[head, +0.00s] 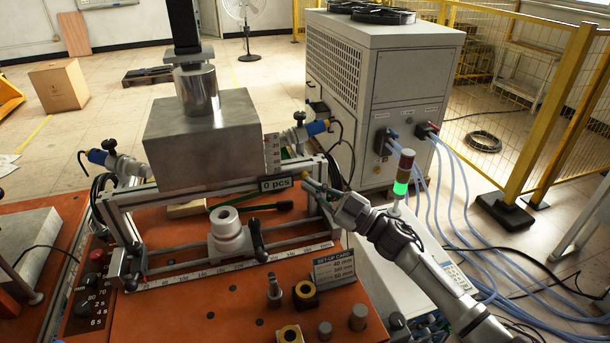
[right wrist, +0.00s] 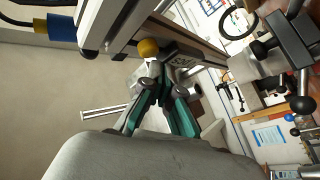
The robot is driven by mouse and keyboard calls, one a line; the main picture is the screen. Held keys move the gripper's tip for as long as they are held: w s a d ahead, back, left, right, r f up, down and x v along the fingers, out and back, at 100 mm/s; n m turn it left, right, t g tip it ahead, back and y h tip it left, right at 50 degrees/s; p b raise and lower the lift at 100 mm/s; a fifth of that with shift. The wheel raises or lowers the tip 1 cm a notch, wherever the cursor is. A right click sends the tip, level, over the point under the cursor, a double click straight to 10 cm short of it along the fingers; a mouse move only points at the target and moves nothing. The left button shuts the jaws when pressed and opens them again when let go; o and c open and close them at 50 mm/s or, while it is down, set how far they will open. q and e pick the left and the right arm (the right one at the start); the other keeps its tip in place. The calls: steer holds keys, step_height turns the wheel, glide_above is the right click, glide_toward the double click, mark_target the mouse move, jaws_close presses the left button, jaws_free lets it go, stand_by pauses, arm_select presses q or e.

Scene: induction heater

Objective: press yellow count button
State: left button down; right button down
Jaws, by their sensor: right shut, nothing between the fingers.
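The yellow count button (right wrist: 148,48) is a round yellow knob under a metal frame bar in the right wrist view. My right gripper (right wrist: 158,72) is shut and empty, with its teal fingers pointing at the button. Its tips are very close to the button; I cannot tell whether they touch it. In the head view my right gripper (head: 308,183) is at the right end of the frame, beside the counter display (head: 275,183) reading "0 pcs". I cannot make out the button in the head view. My left gripper is not in view.
A set-up card (head: 334,268) and several small metal parts are at the front. A light tower (head: 402,172) glowing green stands close to my right arm.

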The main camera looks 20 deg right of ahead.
steer(key=shift+s, duration=0.2)
steer(key=s+p, duration=0.2)
steer(key=s, duration=0.3)
steer(key=shift+d, duration=0.15)
stand_by(0.9)
